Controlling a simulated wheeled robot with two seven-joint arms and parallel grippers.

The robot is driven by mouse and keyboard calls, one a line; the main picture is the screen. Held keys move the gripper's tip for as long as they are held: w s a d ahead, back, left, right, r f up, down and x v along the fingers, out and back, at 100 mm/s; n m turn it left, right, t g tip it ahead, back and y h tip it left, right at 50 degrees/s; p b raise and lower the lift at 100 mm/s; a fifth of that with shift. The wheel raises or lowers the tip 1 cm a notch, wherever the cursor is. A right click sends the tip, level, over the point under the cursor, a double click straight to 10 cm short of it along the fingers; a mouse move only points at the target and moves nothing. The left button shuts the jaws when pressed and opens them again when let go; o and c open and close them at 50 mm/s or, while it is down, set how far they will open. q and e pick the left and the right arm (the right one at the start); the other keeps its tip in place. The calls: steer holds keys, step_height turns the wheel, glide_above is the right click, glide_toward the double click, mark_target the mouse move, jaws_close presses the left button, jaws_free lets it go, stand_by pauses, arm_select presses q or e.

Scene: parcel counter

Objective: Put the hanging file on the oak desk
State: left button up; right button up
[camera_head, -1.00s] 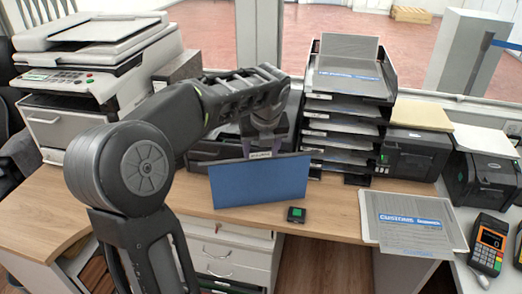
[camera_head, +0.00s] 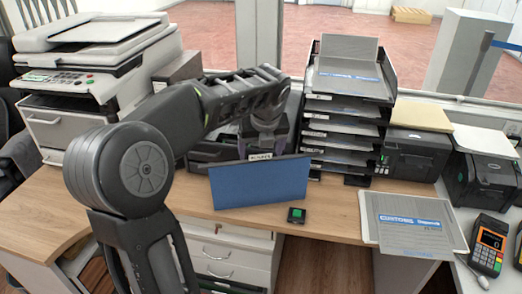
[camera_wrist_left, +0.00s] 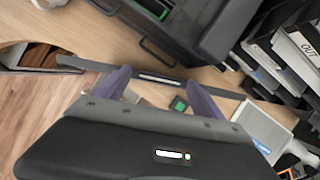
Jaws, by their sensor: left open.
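The hanging file (camera_head: 258,184) is a blue panel with a dark top bar and a small white label tab. In the head view it stands near upright, slightly tilted, its lower edge at the oak desk (camera_head: 335,205). My left gripper (camera_head: 264,147) is at the middle of the file's top edge, fingers spread and open. In the left wrist view the top bar (camera_wrist_left: 82,65) runs edge-on across the purple fingertips of my left gripper (camera_wrist_left: 158,84), with the tab between them. My right gripper is not in view.
A small dark device with a green screen (camera_head: 297,215) lies just in front of the file. A stack of letter trays (camera_head: 345,110) stands behind right, a printer (camera_head: 85,70) at left. A customs pad (camera_head: 412,222) and card terminal (camera_head: 489,245) lie at right.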

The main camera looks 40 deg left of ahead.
arm_select(q)
steer(key=v, duration=1.1)
steer(key=shift+d+r+p, duration=0.15)
steer(key=shift+r+p, duration=0.2)
steer(key=shift+p, duration=0.1)
steer(key=shift+s, duration=0.1)
